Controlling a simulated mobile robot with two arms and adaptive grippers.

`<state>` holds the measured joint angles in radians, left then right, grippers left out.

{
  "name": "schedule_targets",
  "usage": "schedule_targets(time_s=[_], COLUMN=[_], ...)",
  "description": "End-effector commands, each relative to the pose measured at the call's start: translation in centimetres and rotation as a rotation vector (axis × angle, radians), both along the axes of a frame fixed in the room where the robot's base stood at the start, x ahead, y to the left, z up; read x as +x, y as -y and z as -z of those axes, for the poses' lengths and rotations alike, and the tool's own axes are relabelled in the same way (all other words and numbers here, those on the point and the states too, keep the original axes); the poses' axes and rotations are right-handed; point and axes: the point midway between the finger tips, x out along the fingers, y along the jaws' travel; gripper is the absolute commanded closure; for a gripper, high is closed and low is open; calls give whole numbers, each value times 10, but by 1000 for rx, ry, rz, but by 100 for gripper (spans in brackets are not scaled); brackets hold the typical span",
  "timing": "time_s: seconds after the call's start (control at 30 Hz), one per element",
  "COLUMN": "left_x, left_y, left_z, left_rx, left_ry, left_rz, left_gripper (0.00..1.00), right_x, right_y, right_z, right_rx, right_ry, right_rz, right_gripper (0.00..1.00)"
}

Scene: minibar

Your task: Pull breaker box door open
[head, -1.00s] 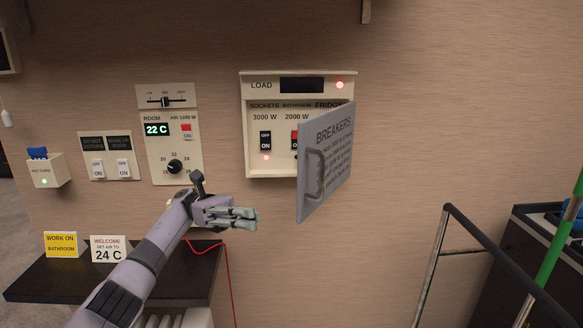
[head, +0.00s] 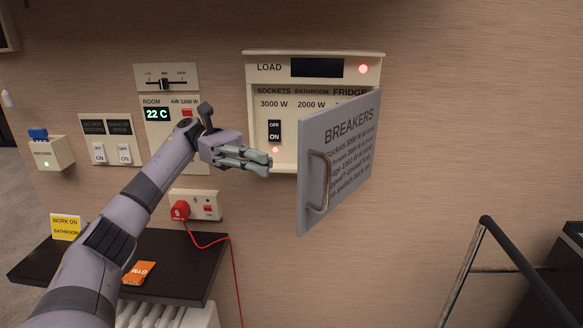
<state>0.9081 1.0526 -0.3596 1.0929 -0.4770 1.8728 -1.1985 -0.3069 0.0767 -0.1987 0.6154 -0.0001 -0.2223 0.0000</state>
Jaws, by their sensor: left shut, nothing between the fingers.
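The breaker box (head: 312,57) is a cream panel on the wall with a LOAD display and a red light. Its grey door (head: 352,165), marked BREAKERS, is hinged on the right and stands partly open, swung out from the wall. The door's handle (head: 318,181) is on its left edge. The sockets breaker switch (head: 274,131) shows inside; the door hides the lower right of the box. My left gripper (head: 266,163) is shut and empty, left of the door edge and apart from the handle. My right gripper is out of view.
A room thermostat panel (head: 156,77), light switches (head: 106,126) and a key card holder (head: 54,154) are on the wall at left. A dark shelf (head: 190,275) holds cards below; a red plug (head: 180,210) is in the socket. A dark rail (head: 520,262) stands at lower right.

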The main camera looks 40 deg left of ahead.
Motion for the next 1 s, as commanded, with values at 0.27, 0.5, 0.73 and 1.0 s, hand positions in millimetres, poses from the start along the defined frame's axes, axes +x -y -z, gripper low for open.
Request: schedule_targets(time_s=[0.27, 0.5, 0.73, 1.0], left_x=[-3, -4, -4, -2], left_y=[46, 69, 72, 76], left_z=[-1, -1, 0, 1], left_rx=[2, 0, 0, -1], left_ry=[-4, -2, -2, 0], left_rz=[3, 1, 0, 0], left_gripper=[100, 100, 100, 100], right_x=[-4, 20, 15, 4], right_y=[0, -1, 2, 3], right_z=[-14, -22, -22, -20], right_rx=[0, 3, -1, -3], right_ry=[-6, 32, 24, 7], right_rz=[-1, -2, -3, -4], right_gripper=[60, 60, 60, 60])
